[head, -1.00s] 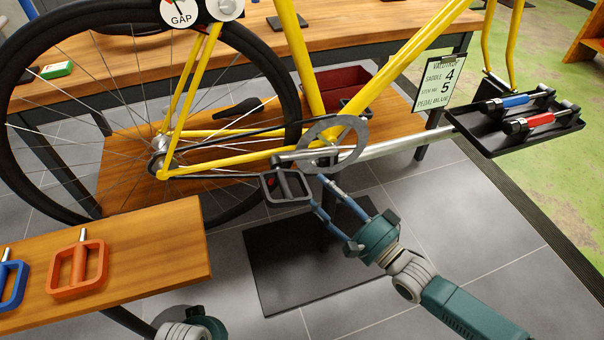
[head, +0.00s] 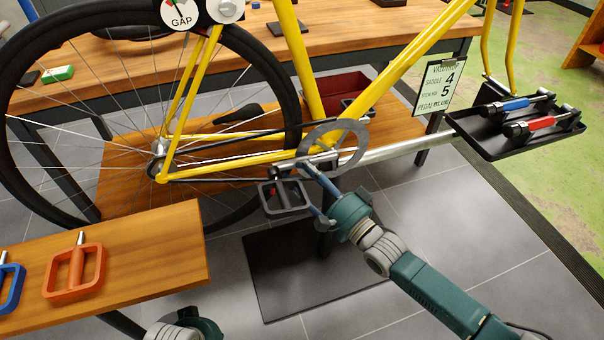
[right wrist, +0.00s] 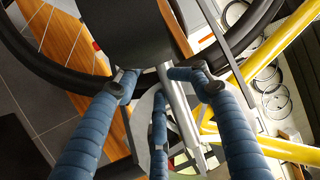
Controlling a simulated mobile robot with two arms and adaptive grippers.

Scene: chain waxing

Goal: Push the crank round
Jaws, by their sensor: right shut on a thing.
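The crank (head: 288,167) runs left from the grey chainring (head: 352,137) of a yellow bike (head: 387,75), close to level. A dark cage pedal (head: 283,209) hangs at its outer end. My right gripper (head: 312,190) is at the crank beside the pedal, one blue finger over the crank and another lower by the pedal. It is shut on the crank, though the contact is partly hidden. In the right wrist view its blue fingers (right wrist: 165,83) stand around a pale metal bar below a dark block. Part of my left gripper (head: 195,325) shows at the bottom edge; its fingers are hidden.
A wooden bench (head: 150,265) at left holds an orange pedal (head: 75,272) and a blue pedal (head: 10,285). A black tray (head: 480,135) with tools is at right, near a value card (head: 438,88). A dark base plate (head: 280,285) lies below.

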